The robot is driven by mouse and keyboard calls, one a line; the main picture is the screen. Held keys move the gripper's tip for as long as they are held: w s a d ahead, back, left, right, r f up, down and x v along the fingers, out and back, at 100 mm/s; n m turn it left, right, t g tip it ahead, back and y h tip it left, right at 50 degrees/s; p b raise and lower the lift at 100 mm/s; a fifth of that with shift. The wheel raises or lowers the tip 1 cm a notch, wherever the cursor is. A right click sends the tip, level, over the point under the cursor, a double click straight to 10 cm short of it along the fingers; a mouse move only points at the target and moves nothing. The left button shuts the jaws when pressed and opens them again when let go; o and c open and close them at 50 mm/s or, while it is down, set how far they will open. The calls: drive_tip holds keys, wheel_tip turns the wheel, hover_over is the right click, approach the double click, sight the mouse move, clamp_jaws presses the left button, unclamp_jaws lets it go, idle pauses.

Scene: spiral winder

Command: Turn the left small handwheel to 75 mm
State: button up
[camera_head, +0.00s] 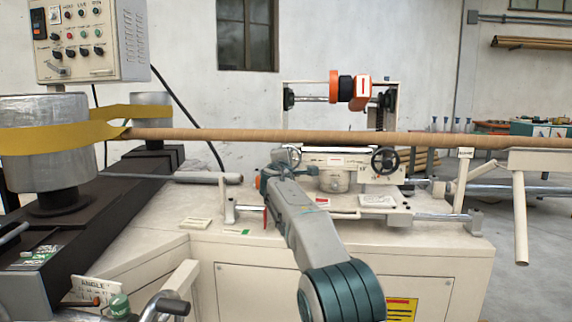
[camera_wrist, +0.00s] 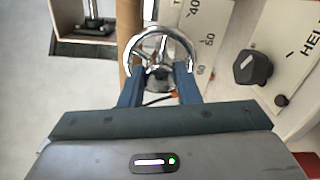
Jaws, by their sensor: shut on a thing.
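In the wrist view a small chrome handwheel (camera_wrist: 158,36) sits between the two blue fingers of my gripper (camera_wrist: 160,74). The fingers are shut on it, one at each side of its rim. In the head view my gripper (camera_head: 268,178) is at the left end of the carriage, and my arm hides much of it; the chrome wheel (camera_head: 292,153) shows only in small part there. A scale plate (camera_wrist: 207,22) right of the wheel shows 40, 50 and 60. A small orange-red mark is near 60, partly behind a finger; the exact reading cannot be told.
A dark handwheel (camera_head: 385,160) is on the right of the carriage. A brown tube (camera_head: 420,139) runs across just above. A black knob (camera_wrist: 253,67) is right of the scale. A control box (camera_head: 90,42) and yellow belt (camera_head: 50,138) are at the left.

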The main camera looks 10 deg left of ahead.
drive_tip(key=o, duration=1)
drive_tip(key=shift+c, duration=0.2)
drive_tip(key=shift+s, duration=0.1)
drive_tip(key=s+b, duration=0.6)
drive_tip(key=s, duration=0.7)
drive_tip(key=shift+s+a, duration=0.25)
drive_tip(key=shift+s, duration=0.1)
